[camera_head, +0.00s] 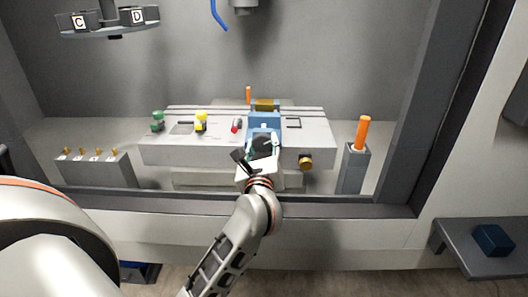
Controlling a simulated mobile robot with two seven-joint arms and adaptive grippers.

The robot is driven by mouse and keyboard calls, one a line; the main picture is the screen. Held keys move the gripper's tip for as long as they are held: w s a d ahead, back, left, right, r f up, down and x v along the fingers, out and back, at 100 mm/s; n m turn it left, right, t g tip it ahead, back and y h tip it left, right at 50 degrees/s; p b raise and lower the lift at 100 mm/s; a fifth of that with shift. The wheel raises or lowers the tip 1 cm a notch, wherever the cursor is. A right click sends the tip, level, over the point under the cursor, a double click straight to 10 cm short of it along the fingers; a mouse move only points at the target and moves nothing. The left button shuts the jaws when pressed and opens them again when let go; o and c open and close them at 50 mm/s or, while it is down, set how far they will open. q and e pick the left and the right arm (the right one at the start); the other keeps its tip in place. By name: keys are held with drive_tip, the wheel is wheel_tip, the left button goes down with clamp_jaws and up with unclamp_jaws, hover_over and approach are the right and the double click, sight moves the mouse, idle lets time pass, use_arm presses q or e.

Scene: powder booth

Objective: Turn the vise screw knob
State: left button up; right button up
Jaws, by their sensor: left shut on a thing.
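The blue vise (264,120) stands on the grey machine table, right of its middle. My left gripper (261,146) reaches up to the front of the vise from below. Its dark fingers are shut at the vise's front end, where the vise screw knob is. The gripper covers the knob, so its shape and turn cannot be seen. My right gripper is not in view.
The grey table (160,152) carries a green knob (157,121), a yellow one (201,122) and a small red-tipped piece (236,126). A brass knob (306,161) sticks out at its front. An orange handle (362,133) stands on a grey post at right.

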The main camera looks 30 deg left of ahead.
use_arm(q)
drive_tip(key=shift+f+n+b, duration=0.2)
drive_tip(key=shift+n+b, duration=0.2)
drive_tip(key=shift+n, duration=0.2)
drive_tip(key=shift+n+b, duration=0.9)
drive_tip(key=n+b, duration=0.2)
drive_tip(key=shift+f+n, duration=0.1)
drive_tip(key=shift+n, duration=0.2)
drive_tip(key=shift+n+b, duration=0.9)
drive_tip(key=shift+b, duration=0.15)
drive_tip(key=shift+n+b, duration=0.35)
drive_tip(key=shift+n, duration=0.05)
drive_tip(key=shift+n+b, duration=0.35)
drive_tip(key=shift+n, duration=0.05)
drive_tip(key=shift+r+n+b, duration=0.2)
drive_tip(key=shift+n+b, duration=0.5)
drive_tip(key=shift+n, duration=0.2)
drive_tip(key=shift+r+n+b, duration=0.15)
drive_tip(key=shift+n+b, duration=0.2)
drive_tip(key=shift+n, duration=0.15)
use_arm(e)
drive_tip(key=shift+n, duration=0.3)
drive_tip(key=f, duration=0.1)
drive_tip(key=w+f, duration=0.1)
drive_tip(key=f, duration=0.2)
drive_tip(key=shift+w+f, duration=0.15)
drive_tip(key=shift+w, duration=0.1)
